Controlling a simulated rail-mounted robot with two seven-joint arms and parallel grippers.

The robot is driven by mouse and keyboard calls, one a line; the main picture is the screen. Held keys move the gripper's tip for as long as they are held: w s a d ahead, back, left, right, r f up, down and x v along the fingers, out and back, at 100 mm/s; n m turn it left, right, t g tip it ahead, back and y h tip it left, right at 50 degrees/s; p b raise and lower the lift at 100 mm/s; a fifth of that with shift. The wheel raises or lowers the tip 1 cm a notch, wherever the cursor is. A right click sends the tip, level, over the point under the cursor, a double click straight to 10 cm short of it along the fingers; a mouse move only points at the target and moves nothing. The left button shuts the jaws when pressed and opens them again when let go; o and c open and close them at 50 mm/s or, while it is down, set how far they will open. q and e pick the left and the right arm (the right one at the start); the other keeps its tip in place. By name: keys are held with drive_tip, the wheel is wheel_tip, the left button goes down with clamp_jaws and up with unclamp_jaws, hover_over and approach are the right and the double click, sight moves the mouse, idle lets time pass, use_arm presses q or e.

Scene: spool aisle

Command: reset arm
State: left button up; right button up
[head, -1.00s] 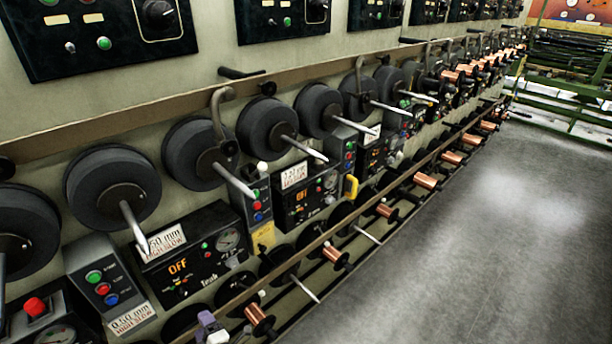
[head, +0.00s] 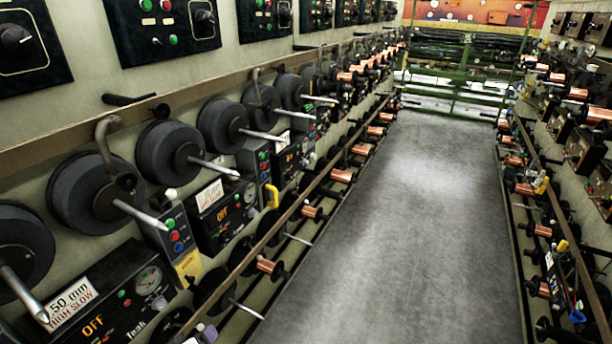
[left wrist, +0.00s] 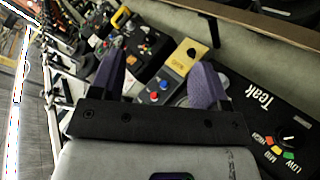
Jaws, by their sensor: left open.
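My left gripper (left wrist: 158,82) shows in the left wrist view with its two purple fingers spread apart. Nothing is held between them. A grey button box (left wrist: 168,82) with red and blue buttons shows behind the gap. In the head view only a small purple and pale tip of the left gripper (head: 202,334) shows at the bottom edge, beside the lower rail on the left. The rest of the left arm is out of the head view. My right gripper is in neither view.
Machines with black discs (head: 88,192), spindles and control boxes (head: 98,300) line the left wall. Copper spools (head: 341,176) run along the lower rail. A similar spool row (head: 543,231) stands at right. The grey aisle floor (head: 400,230) is clear up to a green frame (head: 450,75).

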use_arm(q)
drive_tip(key=s+d+r+m+g+y, duration=0.1)
drive_tip(key=s+d+r+m+g, duration=0.15)
drive_tip(key=s, duration=0.65)
drive_tip(key=s+d+r+m+g+y, duration=0.1)
drive_tip(key=s+d+r+m+g, duration=0.2)
drive_tip(key=s, duration=0.5)
drive_tip(key=s+d+f+m+g, duration=0.1)
drive_tip(key=s+d+f+m, duration=0.15)
drive_tip(key=s, duration=0.55)
drive_tip(key=s+d+f+m+g, duration=0.1)
drive_tip(key=s+f, duration=0.2)
drive_tip(key=s, duration=0.5)
wheel_tip(320, 180, up, 26)
drive_tip(key=p, duration=2.5)
drive_tip(key=shift+f+h+p, duration=0.2)
drive_tip(key=shift+h+p, duration=0.2)
drive_tip(key=shift+w, duration=0.1)
